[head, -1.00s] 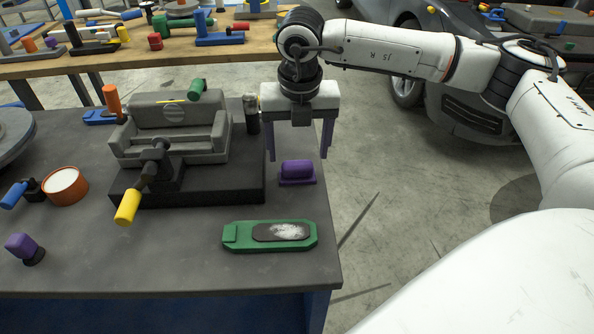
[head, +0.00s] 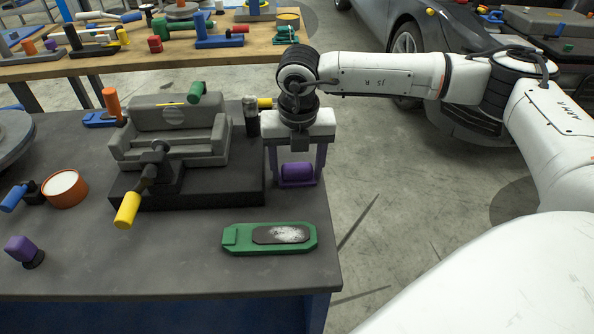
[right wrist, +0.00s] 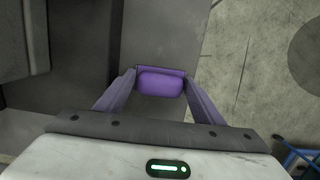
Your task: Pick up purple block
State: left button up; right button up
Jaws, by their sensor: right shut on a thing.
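The purple block (head: 297,172) is at the right edge of the dark grey table, right of the engine-like grey fixture. It also shows in the right wrist view (right wrist: 160,83), between the fingertips. My right gripper (head: 296,180) points down over the block, with one purple finger on each side of it. In the right wrist view the right gripper (right wrist: 161,80) is shut on the block, its tips touching both ends. Whether the block is clear of the table cannot be told. My left gripper is not in view.
The grey fixture (head: 175,135) on its black base stands close left of the gripper. A green tray (head: 232,243) lies in front. A dark cylinder (head: 252,128) stands behind. A purple-handled knob (head: 20,246) and an orange round tin (head: 85,190) are at left.

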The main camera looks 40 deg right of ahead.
aim_at(297, 165)
notch_tip(297, 165, up, 10)
jog(key=shift+r, duration=0.1)
dwell(0.4)
